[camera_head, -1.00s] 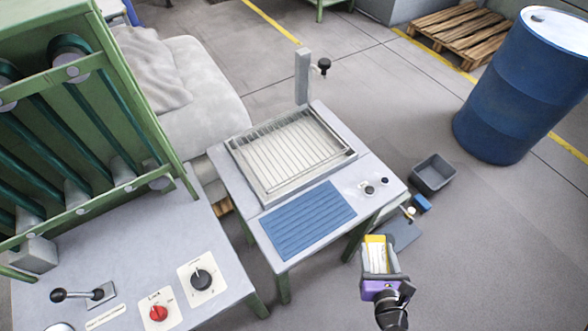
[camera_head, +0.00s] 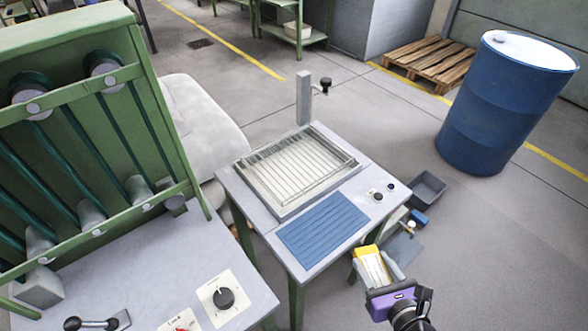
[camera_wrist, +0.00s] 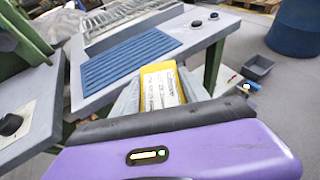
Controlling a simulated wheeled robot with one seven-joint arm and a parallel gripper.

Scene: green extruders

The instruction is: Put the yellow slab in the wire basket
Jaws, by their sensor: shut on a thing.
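The yellow slab (camera_head: 371,266) has a pale printed label on its face. My gripper (camera_head: 378,272) is shut on it and holds it in front of the small table, at the lower right of the head view. In the wrist view the slab (camera_wrist: 161,84) stands between the fingers, its lower end hidden by my gripper. The wire basket (camera_head: 297,170) is a shallow rectangular wire tray on the table, behind the blue ribbed mat. It looks empty. Part of the basket (camera_wrist: 125,17) shows at the top of the wrist view, beyond the mat and apart from the slab.
The blue mat (camera_head: 323,229) lies between my gripper and the basket. A post with a black knob (camera_head: 325,84) rises behind the basket. A green machine (camera_head: 90,140) stands left; a grey bin (camera_head: 427,190) and blue drum (camera_head: 505,105) stand right.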

